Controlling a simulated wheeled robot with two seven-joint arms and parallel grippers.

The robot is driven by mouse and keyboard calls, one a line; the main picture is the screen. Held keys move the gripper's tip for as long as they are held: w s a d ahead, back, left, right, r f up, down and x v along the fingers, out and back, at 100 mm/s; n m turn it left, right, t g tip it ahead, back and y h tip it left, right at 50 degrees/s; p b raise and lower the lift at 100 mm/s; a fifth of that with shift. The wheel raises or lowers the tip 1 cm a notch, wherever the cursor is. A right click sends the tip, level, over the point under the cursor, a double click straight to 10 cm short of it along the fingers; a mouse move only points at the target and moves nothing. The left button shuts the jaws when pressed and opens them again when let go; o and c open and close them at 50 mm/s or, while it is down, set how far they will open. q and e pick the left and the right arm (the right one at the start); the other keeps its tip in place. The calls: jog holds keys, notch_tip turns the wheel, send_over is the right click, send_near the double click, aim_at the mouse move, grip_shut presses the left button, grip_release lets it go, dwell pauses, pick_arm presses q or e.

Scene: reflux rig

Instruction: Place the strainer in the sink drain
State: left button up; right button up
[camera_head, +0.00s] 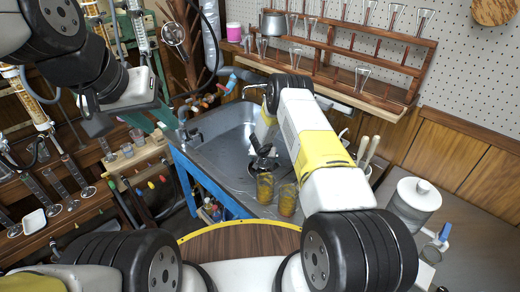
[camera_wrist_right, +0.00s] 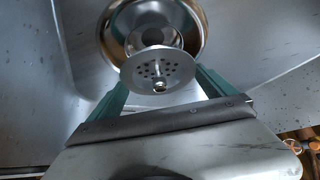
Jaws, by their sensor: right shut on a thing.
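The strainer (camera_wrist_right: 158,72) is a round metal disc with small holes and a central knob. In the right wrist view it sits between the green fingers of my right gripper (camera_wrist_right: 160,88), which is shut on it. The sink drain (camera_wrist_right: 196,30) is a shiny round recess just beyond the strainer, which overlaps its near edge and looks apart from it. In the head view my right gripper (camera_head: 263,158) is low in the grey sink (camera_head: 222,140), and the strainer cannot be made out there. My left gripper (camera_head: 148,120) is left of the sink, with its green fingers apart and empty.
Two glass beakers with amber contents (camera_head: 265,188) stand near the sink's front edge. A white canister (camera_head: 414,203) is at the right. A wooden glassware rack (camera_head: 345,65) is behind the sink. The faucet (camera_head: 186,128) rises at the sink's left.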

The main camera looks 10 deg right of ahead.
aim_at(264, 163)
jog(key=shift+f, duration=1.6)
jog(key=shift+f, duration=0.3)
jog(key=shift+s+f, duration=0.15)
jog(key=shift+f, duration=0.2)
